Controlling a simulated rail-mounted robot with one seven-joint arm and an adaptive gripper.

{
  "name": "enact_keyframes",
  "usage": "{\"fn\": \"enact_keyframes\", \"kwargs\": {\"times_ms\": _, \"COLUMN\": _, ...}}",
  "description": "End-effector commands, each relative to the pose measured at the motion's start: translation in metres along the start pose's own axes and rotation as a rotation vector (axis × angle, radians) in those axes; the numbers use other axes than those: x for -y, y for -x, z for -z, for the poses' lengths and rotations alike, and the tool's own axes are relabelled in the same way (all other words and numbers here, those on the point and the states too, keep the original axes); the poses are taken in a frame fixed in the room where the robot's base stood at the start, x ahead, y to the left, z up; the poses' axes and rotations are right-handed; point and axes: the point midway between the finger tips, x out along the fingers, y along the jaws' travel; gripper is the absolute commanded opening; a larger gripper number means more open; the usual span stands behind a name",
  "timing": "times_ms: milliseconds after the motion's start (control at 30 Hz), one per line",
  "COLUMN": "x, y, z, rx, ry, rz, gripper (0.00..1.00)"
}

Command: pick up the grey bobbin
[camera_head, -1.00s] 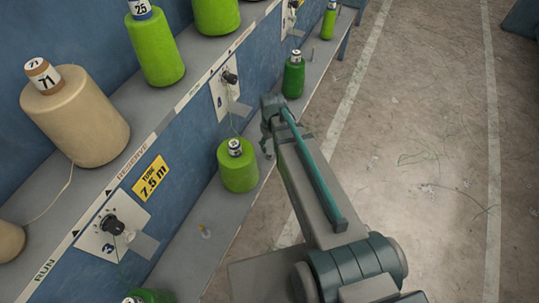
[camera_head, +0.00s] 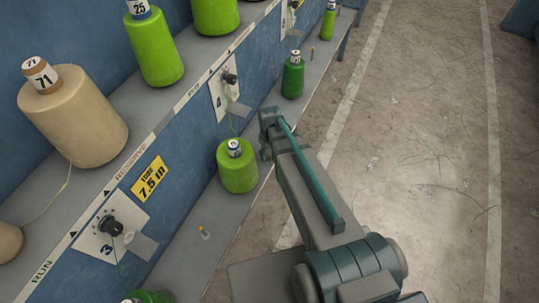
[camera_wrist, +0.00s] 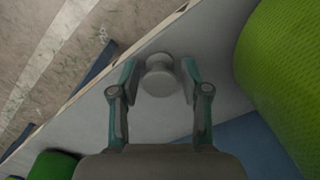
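The grey bobbin (camera_wrist: 160,80) shows in the wrist view as a small pale, round-topped piece on the grey shelf. It lies between the two fingers of my gripper (camera_wrist: 160,70), which are open with a gap visible on each side of it. In the head view my gripper (camera_head: 265,138) is over the outer edge of the lower shelf, just beyond a green cone. The bobbin cannot be made out there, and my arm covers part of that area.
A green cone (camera_head: 237,170) stands close to my gripper; a large green cone also fills the right of the wrist view (camera_wrist: 285,75). Another green cone (camera_head: 293,78) stands farther along the lower shelf (camera_head: 195,262). A tan cone (camera_head: 75,120) sits on the upper shelf. The floor at right is clear.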

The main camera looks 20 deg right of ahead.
Motion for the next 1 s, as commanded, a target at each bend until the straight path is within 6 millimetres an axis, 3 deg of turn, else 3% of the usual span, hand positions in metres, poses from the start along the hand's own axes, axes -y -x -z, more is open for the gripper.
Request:
{"fn": "enact_keyframes", "kwargs": {"times_ms": 33, "x": 0.000, "y": 0.000, "z": 0.000, "rx": 0.000, "ry": 0.000, "rz": 0.000, "gripper": 0.33}}
{"fn": "enact_keyframes", "kwargs": {"times_ms": 200, "x": 0.000, "y": 0.000, "z": 0.000, "rx": 0.000, "ry": 0.000, "rz": 0.000, "gripper": 0.08}}
{"fn": "enact_keyframes", "kwargs": {"times_ms": 667, "x": 0.000, "y": 0.007, "z": 0.000, "rx": -0.001, "ry": 0.000, "rz": 0.000, "gripper": 0.07}}
{"fn": "enact_keyframes", "kwargs": {"times_ms": 867, "x": 0.000, "y": 0.030, "z": 0.000, "rx": -0.003, "ry": 0.000, "rz": 0.000, "gripper": 0.07}}
{"fn": "enact_keyframes", "kwargs": {"times_ms": 1000, "x": 0.005, "y": 0.053, "z": -0.021, "rx": -0.002, "ry": 0.000, "rz": 0.000, "gripper": 0.07}}
